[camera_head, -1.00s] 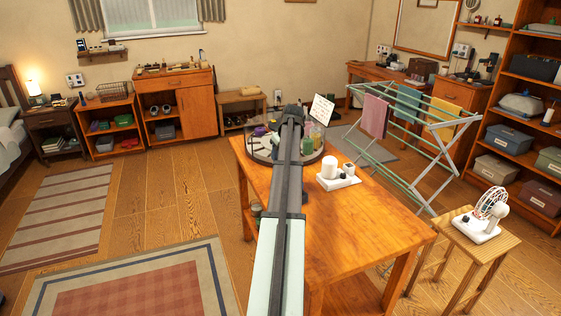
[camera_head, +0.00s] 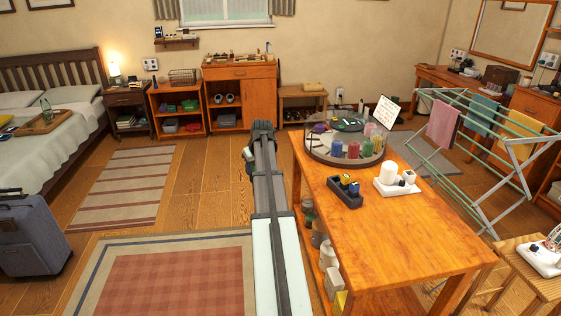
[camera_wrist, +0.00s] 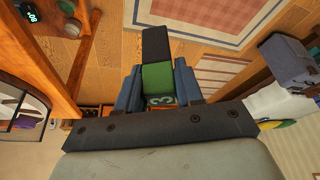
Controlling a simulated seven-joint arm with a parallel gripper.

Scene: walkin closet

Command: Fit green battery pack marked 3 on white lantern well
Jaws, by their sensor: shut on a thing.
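In the wrist view, the green battery pack (camera_wrist: 157,77) has a dark block end and a pale 3 on its green face. My gripper (camera_wrist: 159,84) is shut on it, one blue finger on each side, and holds it over the floor. In the head view, my gripper end (camera_head: 250,158) is left of the table, and the pack is mostly hidden by my arm. A white unit (camera_head: 397,187) with an upright cylinder stands on the table, right of my gripper; it looks like the lantern. Its well cannot be made out.
A black holder (camera_head: 345,199) with blue and yellow-topped pieces stands on the table (camera_head: 420,235). Behind it is a round tray (camera_head: 312,147) with coloured jars and a sign. A drying rack (camera_head: 470,150) stands to the right. The table's near part is clear.

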